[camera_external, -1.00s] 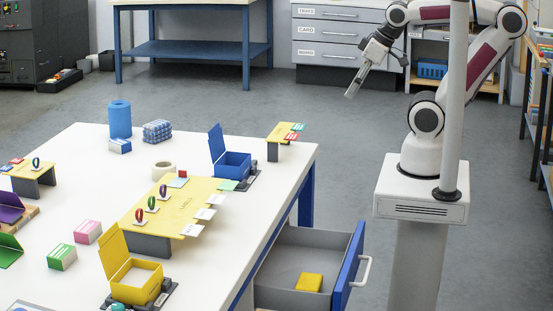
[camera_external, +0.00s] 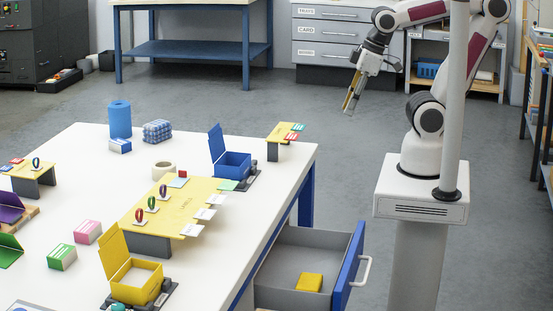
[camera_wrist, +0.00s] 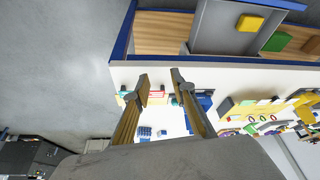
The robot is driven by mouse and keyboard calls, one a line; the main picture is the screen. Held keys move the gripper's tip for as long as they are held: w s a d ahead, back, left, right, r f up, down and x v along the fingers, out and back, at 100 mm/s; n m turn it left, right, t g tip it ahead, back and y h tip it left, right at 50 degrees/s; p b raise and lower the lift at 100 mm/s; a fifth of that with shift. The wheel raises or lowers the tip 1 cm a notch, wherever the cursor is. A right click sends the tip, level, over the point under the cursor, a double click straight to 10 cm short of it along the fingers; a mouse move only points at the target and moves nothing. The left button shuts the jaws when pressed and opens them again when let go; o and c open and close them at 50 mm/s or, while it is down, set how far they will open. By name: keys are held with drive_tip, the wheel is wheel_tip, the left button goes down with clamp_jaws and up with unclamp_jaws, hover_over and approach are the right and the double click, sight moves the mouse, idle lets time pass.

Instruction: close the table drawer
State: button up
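The table drawer (camera_external: 289,262) stands pulled out from the right side of the white table. Its blue front (camera_external: 349,266) with a pale handle (camera_external: 366,270) faces right, and a yellow block (camera_external: 309,282) lies inside. In the wrist view the grey drawer (camera_wrist: 214,24) is at the top, with the yellow block (camera_wrist: 249,23) in it. My gripper (camera_external: 349,107) hangs in the air beyond the table, well above and away from the drawer. In the wrist view its fingers (camera_wrist: 160,78) are apart, with nothing between them.
The white table (camera_external: 85,180) carries a yellow labelled stand (camera_external: 180,205), an open yellow box (camera_external: 135,278), an open blue box (camera_external: 233,165) and other small items. A pale post (camera_external: 455,100) stands in front of my arm. Grey floor (camera_external: 340,180) between table and pedestal is clear.

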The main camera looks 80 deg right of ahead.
drive_tip(key=s+a+f+n+g, duration=0.1)
drive_tip(key=a+f+n+g, duration=0.1)
drive_tip(key=a+f+n, duration=0.45)
drive_tip(key=n+h, duration=0.1)
drive_tip(key=n, duration=0.8)
approach(367, 269)
drive_tip(key=shift+s+a, duration=0.1)
drive_tip(key=shift+s, duration=0.15)
drive_tip(key=shift+f, duration=0.1)
drive_tip(key=shift+w+f, duration=0.25)
drive_tip(key=shift+f, duration=1)
drive_tip(key=shift+w+f, duration=0.25)
drive_tip(key=shift+f, duration=1)
drive_tip(key=shift+w+f, duration=0.25)
drive_tip(key=shift+f, duration=1)
drive_tip(key=shift+m, duration=0.25)
